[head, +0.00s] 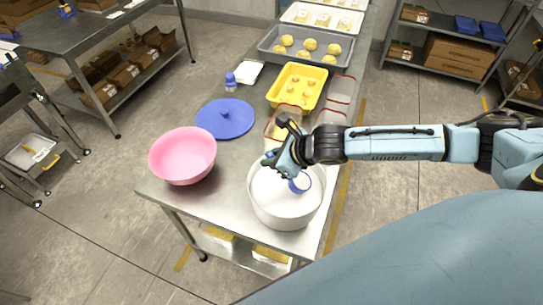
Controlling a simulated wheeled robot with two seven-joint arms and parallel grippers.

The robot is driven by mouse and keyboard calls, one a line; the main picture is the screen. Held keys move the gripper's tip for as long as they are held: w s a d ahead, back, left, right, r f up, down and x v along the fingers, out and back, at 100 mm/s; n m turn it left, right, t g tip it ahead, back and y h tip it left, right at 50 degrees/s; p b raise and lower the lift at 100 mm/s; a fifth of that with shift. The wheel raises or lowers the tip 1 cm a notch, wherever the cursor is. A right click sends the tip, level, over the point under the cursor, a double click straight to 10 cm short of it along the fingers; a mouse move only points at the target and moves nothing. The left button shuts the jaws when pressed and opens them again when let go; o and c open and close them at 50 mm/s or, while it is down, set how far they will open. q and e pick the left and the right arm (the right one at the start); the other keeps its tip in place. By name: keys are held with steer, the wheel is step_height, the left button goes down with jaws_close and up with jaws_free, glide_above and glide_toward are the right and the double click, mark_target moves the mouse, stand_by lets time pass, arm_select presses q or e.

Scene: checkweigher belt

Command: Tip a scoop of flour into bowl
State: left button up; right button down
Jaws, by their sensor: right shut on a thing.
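A pink bowl (183,155) stands at the near left corner of the steel table and looks empty. A round white tub (284,214) stands to its right, with white flour (269,190) inside. A small scoop (301,183) with a blue outside and a pale inside is over the tub's mouth, near its right side. My right gripper (273,162) is above the tub's far rim, shut on the scoop; its handle is mostly hidden by the fingers. I cannot tell whether the scoop touches the flour or how full it is. My left gripper is not in view.
A blue lid (226,119) lies flat behind the bowl. A small blue-capped jar (230,82), a yellow tray (297,86) and a grey tray (306,45) with dough pieces are farther back. Clear containers (341,92) stand at the right edge. Table between bowl and tub is clear.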

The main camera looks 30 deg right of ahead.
mark_target(272, 154)
steer(key=shift+r+p, duration=1.45)
steer(key=shift+r, duration=1.3)
